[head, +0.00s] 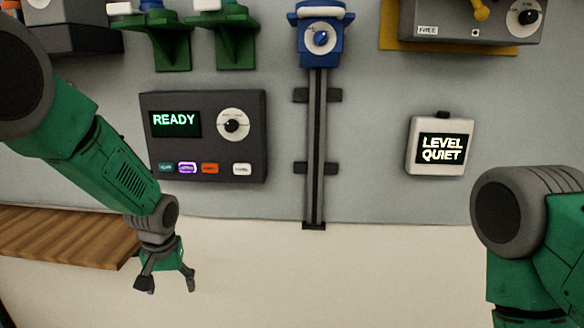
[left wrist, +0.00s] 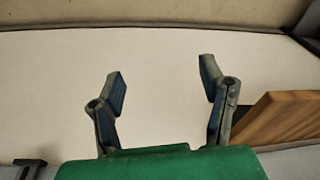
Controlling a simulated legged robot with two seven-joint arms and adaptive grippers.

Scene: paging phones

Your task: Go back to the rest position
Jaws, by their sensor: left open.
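My left gripper (head: 166,283) hangs low in front of the pale lower surface, just right of the wooden ledge. Its two fingers are spread and nothing is between them. In the left wrist view the left gripper (left wrist: 165,90) also shows open and empty, with the pale surface beyond it. My right arm shows only in part at the right edge of the head view; its gripper is out of the frame.
A dark panel (head: 206,102) reads READY. A blue unit (head: 320,45) sits atop a vertical rail (head: 316,150). A small display (head: 440,165) reads LEVEL QUIET. Green brackets (head: 235,50) and a grey box (head: 470,25) are higher. A wooden ledge (head: 65,237) is at left.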

